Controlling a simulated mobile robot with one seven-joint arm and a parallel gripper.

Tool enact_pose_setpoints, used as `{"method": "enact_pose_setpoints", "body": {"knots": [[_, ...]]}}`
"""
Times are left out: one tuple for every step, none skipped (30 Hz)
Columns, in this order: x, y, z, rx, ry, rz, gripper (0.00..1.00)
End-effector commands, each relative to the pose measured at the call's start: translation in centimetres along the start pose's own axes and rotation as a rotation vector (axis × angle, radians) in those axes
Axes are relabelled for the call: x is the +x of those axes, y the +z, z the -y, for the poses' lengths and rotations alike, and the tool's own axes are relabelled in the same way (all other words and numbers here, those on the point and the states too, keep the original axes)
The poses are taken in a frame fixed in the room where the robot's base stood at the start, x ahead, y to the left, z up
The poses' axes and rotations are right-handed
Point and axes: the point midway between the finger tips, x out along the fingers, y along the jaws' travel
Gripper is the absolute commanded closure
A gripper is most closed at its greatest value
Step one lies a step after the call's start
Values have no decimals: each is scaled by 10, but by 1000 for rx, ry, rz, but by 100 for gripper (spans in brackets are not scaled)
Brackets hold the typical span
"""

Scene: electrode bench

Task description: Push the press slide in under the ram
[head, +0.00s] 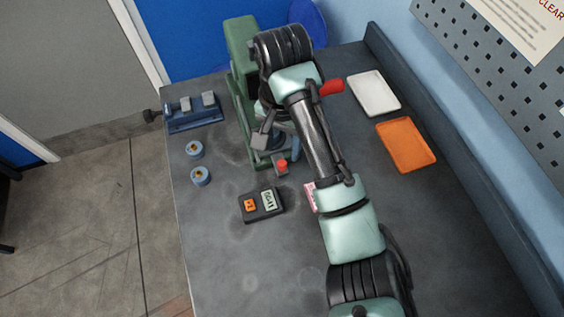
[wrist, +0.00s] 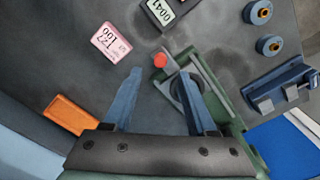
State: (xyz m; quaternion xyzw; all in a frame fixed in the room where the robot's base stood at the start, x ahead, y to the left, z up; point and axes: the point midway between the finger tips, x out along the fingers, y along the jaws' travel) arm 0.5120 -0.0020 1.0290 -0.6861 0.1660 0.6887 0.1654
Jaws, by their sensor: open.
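The green press (head: 238,50) stands at the back of the bench, largely hidden behind my arm; part of its green frame shows in the wrist view (wrist: 222,88). A red knob (head: 282,166) sits at the press's near end and also shows in the wrist view (wrist: 160,60); it appears to be on the slide. The slide's body and the ram are mostly hidden, so I cannot tell how far in the slide is. My gripper (wrist: 161,73) is open, with its blue fingers apart and nothing held between them. The knob appears just beyond the fingertips; contact cannot be told.
A dark meter (head: 262,205) lies in front of the press. Two blue cylinders (head: 195,148) and a blue fixture (head: 195,115) are at the left edge. A white tray (head: 373,93), an orange tray (head: 405,145) and a pink label (wrist: 112,42) lie on the bench.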

Motion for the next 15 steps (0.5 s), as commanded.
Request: {"method": "enact_pose_setpoints", "body": {"knots": [[18,1,1,-2,-1,2,43],[22,1,1,-2,0,2,43],[23,0,0,-1,2,3,43],[28,0,-1,0,1,2,43],[33,0,-1,0,2,3,43],[39,0,0,-1,1,1,43],[43,0,0,-1,1,1,43],[47,0,0,-1,1,0,43],[51,0,0,-1,2,0,43],[53,0,0,-1,1,-1,43],[56,0,0,-1,0,-2,43],[58,0,0,-1,0,-2,43],[60,0,0,-2,0,-2,43],[61,0,0,-2,1,-2,43],[62,0,0,-2,0,-2,43]]}}
